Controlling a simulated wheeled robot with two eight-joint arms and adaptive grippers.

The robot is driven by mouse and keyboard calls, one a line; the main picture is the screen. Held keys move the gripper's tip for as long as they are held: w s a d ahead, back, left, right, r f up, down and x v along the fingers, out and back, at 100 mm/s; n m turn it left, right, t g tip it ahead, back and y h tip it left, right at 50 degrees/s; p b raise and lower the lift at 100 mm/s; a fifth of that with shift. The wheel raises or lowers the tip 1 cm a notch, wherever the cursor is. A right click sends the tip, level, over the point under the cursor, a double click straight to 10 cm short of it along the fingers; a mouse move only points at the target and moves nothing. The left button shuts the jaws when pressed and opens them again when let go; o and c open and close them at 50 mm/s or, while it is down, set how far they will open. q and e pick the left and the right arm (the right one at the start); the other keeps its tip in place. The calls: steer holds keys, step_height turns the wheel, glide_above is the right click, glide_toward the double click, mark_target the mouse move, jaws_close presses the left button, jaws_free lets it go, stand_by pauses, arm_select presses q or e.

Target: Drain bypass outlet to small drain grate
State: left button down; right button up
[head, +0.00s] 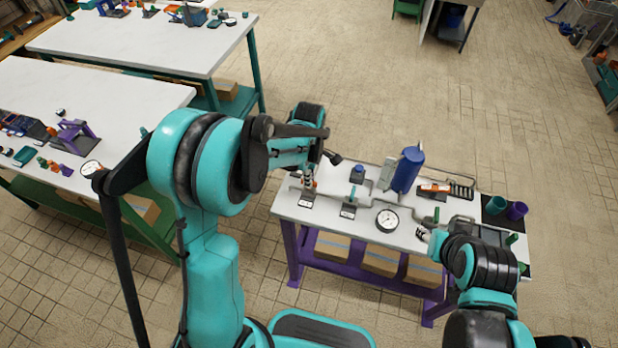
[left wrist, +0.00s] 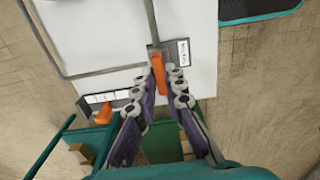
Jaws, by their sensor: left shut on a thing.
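My left gripper (head: 309,183) is over the left end of the white-topped bench (head: 335,215). In the left wrist view its fingers (left wrist: 164,84) are closed around an upright orange handle (left wrist: 157,68), beside a small lettered label plate (left wrist: 183,52). A second orange handle (left wrist: 103,115) on a grey base stands free to the left there. My right gripper (head: 423,234) is low over the bench's front right part; its jaws are too small to read. A dark slotted, grate-like piece (head: 461,191) lies at the back right of the bench; I cannot tell whether it is the small drain grate.
A blue cylinder (head: 407,170) stands mid-bench. A round gauge (head: 387,220) is at the front. Teal (head: 496,205) and purple (head: 517,210) cups stand at the right end. Two other benches are at the left.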

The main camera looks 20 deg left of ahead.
arm_select(q)
steer(key=c, duration=1.6)
jaws_free()
step_height(320, 180, up, 12)
steer(key=s+a+r+m+t, duration=0.2)
steer(key=s+m+t, duration=0.5)
steer(key=s+m, duration=1)
steer(key=shift+a+m, duration=0.45)
steer(key=shift+m, duration=0.05)
